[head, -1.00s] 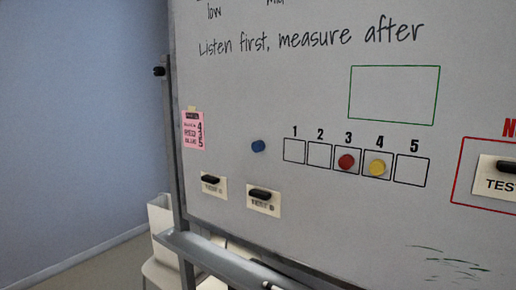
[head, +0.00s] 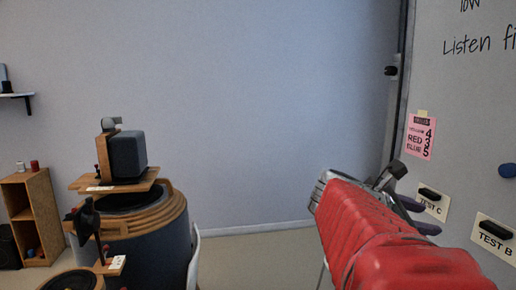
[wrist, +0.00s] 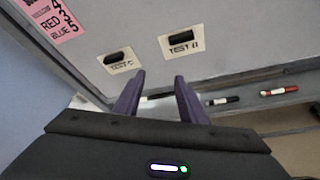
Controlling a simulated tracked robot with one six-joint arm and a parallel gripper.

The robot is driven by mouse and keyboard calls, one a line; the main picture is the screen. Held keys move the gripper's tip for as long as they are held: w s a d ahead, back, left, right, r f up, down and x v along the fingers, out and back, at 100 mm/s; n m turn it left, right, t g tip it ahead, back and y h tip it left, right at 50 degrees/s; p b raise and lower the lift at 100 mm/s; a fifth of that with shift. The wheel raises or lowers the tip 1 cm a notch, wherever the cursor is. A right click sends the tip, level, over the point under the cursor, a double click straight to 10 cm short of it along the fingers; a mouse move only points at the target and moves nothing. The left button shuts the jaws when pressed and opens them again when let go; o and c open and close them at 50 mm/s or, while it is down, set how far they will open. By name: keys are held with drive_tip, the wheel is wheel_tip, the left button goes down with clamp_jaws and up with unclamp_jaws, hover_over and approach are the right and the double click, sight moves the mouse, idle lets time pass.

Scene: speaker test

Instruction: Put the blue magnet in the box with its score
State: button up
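The blue magnet (head: 507,170) is on the whiteboard (head: 455,120), cut by the right edge of the head view. A pink note (head: 421,137) on the board reads yellow 4, red 3, blue 5; part of it also shows in the wrist view (wrist: 50,24). My gripper (head: 430,217) is in front of the lower left of the board, left of and below the magnet. In the wrist view its two purple fingers (wrist: 160,76) stand apart with nothing between them. The numbered boxes are outside both current views.
Labels TEST C (head: 432,203) and TEST B (head: 494,236) with black clips are on the board near my gripper. Markers (wrist: 279,91) lie on the tray below. A speaker (head: 126,154) stands on a barrel (head: 165,235) at left. A wooden shelf (head: 30,205) is at far left.

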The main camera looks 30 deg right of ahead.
sight(505, 171)
drive_tip(key=s+d+r+n+g+h, duration=0.3)
drive_tip(key=s+d+r+n, duration=0.1)
drive_tip(key=r, duration=0.6)
drive_tip(key=shift+s+d+g, duration=0.2)
drive_tip(key=shift+s+g, duration=0.2)
drive_tip(key=shift+s, duration=0.25)
drive_tip(key=shift+s+d+r, duration=0.1)
drive_tip(key=shift+x, duration=4.85)
drive_tip(key=c, duration=0.8)
